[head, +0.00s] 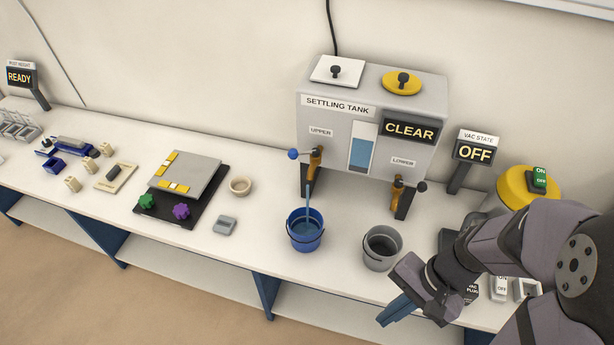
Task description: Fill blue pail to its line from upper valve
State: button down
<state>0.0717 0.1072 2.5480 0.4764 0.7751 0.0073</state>
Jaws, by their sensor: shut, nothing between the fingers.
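The settling tank (318,128) stands at the back, its display reading CLEAR. Its upper valve (314,160) is a brass tap with a blue-knobbed lever (294,154) pointing left. A blue stream runs from this tap into the blue pail (306,239), which stands upright below it. Some liquid shows inside the pail; its fill line and exact level are too small to tell. My gripper (388,317) is shut and empty at the front right, in front of the grey pail and apart from both pails.
A grey pail (381,262) stands below the lower valve (396,190), with no stream into it. A VAC STATE sign (473,150) reads OFF. A yellow-topped canister (517,190) stands at right. A plate press (185,180) and small blocks lie left. Bare counter separates the pails.

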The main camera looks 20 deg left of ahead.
aim_at(297, 157)
jog(key=w+a+r+m+t+y, duration=0.5)
jog(key=w+a+r+m+y, duration=0.25)
jog(key=w+a+m, duration=0.4)
jog(key=w+a+r+m+t+y, duration=0.1)
jog(key=w+r+m+t+y, duration=0.1)
jog(key=w+r+m+t, duration=0.3)
notch_tip(297, 157, up, 3)
jog(key=shift+w+f+m+b, duration=0.15)
jog(key=shift+w+m+b, duration=0.2)
jog(key=shift+w+m, duration=0.5)
jog(key=shift+s+a, duration=0.15)
jog(key=shift+s, duration=0.05)
jog(key=p+x, duration=0.1)
jog(key=x, duration=1.3)
